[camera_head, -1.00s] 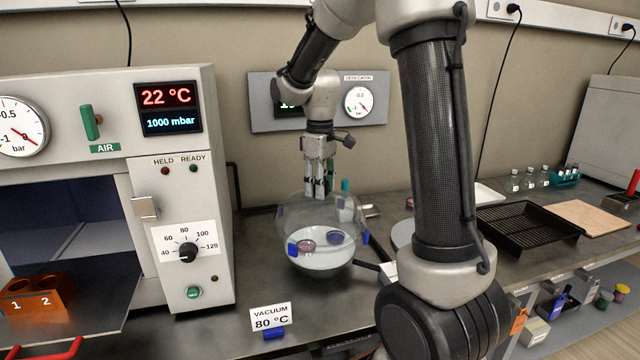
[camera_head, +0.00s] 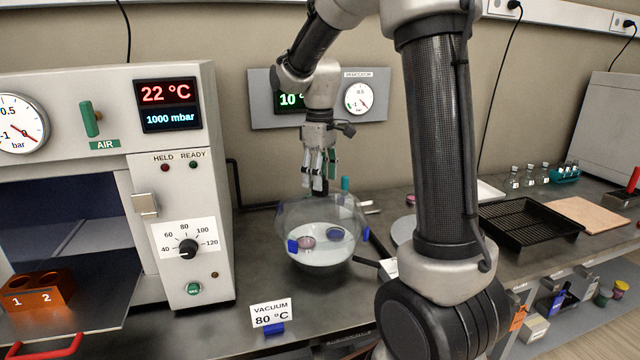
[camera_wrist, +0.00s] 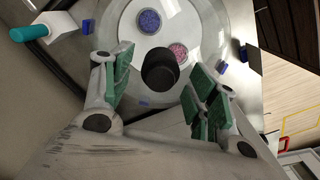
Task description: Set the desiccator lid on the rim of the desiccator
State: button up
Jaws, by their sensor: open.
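The desiccator (camera_head: 318,262) is a round bowl with a pale inside and blue tabs at its edge, on the bench in the head view. The clear glass desiccator lid (camera_head: 290,212) covers it as a dome and looks level. The rim contact is hard to make out through the glass. The lid's black knob (camera_wrist: 160,70) shows in the wrist view. My gripper (camera_head: 318,187) is above the lid, fingers pointing down. In the wrist view my gripper (camera_wrist: 160,64) is open, its green pads on either side of the knob with gaps visible.
A purple dish (camera_head: 306,242) and a blue dish (camera_head: 336,234) show inside the desiccator. The vacuum oven (camera_head: 190,215) stands close on the left, its door open. A teal-ended valve (camera_wrist: 40,30) is beside the bowl. A black rack (camera_head: 530,225) lies to the right.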

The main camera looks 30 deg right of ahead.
notch_tip(320, 180, up, 10)
jog(key=s+f+m+t, duration=0.2)
jog(key=s+m, duration=0.1)
jog(key=s, duration=0.9)
jog(key=s+f+m+t, duration=0.2)
jog(key=s+m, duration=0.1)
jog(key=s, duration=0.9)
jog(key=shift+s+d+m, duration=0.3)
jog(key=shift+m, duration=0.1)
dwell(0.6)
